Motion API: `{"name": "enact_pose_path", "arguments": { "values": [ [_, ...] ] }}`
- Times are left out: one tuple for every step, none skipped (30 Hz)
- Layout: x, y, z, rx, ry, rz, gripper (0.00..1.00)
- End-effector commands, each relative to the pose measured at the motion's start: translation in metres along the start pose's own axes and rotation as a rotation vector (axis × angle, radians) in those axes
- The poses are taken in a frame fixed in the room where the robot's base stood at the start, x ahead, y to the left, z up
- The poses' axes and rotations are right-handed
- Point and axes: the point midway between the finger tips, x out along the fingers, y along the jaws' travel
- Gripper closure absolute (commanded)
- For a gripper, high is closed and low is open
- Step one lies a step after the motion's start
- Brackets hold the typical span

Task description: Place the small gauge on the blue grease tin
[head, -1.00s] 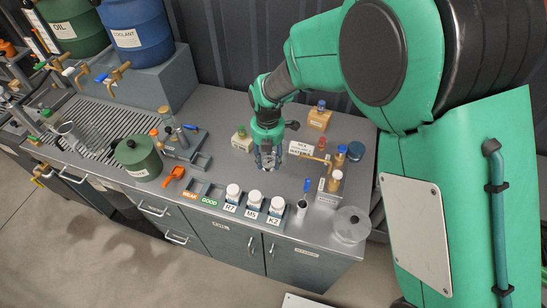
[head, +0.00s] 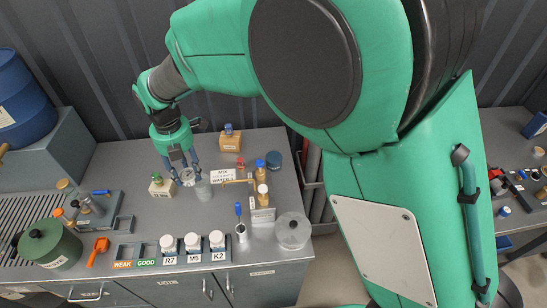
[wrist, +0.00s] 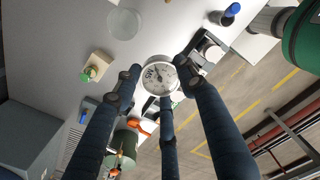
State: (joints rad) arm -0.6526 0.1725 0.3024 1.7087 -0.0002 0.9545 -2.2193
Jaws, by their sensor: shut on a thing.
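The small gauge (head: 188,178) has a round white dial and a metal rim. My gripper (head: 183,166) is shut on it above the back middle of the grey bench. In the wrist view the gauge (wrist: 160,76) sits between the fingertips of my gripper (wrist: 158,82), dial facing the camera. The blue grease tin (head: 274,161) is a low, dark blue round tin at the bench's back right, to the right of my gripper and apart from it. I do not make out the tin in the wrist view.
A clear cup (head: 204,190) stands close beside the gauge. A clear round container (head: 292,231) is at the front right corner.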

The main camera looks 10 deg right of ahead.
Motion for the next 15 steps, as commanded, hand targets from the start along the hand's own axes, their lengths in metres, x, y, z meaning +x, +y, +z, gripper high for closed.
{"name": "enact_pose_path", "arguments": {
  "values": [
    [0.002,-0.01,0.007,0.018,0.003,-0.004,0.89],
    [0.002,-0.015,0.011,0.027,0.003,-0.004,0.89],
    [0.002,-0.021,0.016,0.04,0.003,-0.004,0.89],
    [0.002,-0.026,0.02,0.049,0.002,-0.004,0.89],
    [0.002,-0.031,0.024,0.06,0.002,-0.003,0.89],
    [0.001,-0.039,0.03,0.074,0.002,-0.003,0.89],
    [0.001,-0.045,0.034,0.086,0.002,-0.003,0.89],
    [0.001,-0.051,0.039,0.098,0.001,-0.003,0.89],
    [0.001,-0.06,0.045,0.115,0.002,-0.003,0.89],
    [0.001,-0.068,0.05,0.129,0.002,-0.003,0.89],
    [0.001,-0.076,0.055,0.143,0.002,-0.003,0.89],
    [0.001,-0.086,0.061,0.162,0.002,-0.004,0.89],
    [0.001,-0.094,0.066,0.177,0.002,-0.004,0.89],
    [0.001,-0.102,0.07,0.191,0.002,-0.004,0.89],
    [0.001,-0.113,0.076,0.21,0.002,-0.004,0.89]
  ]
}}
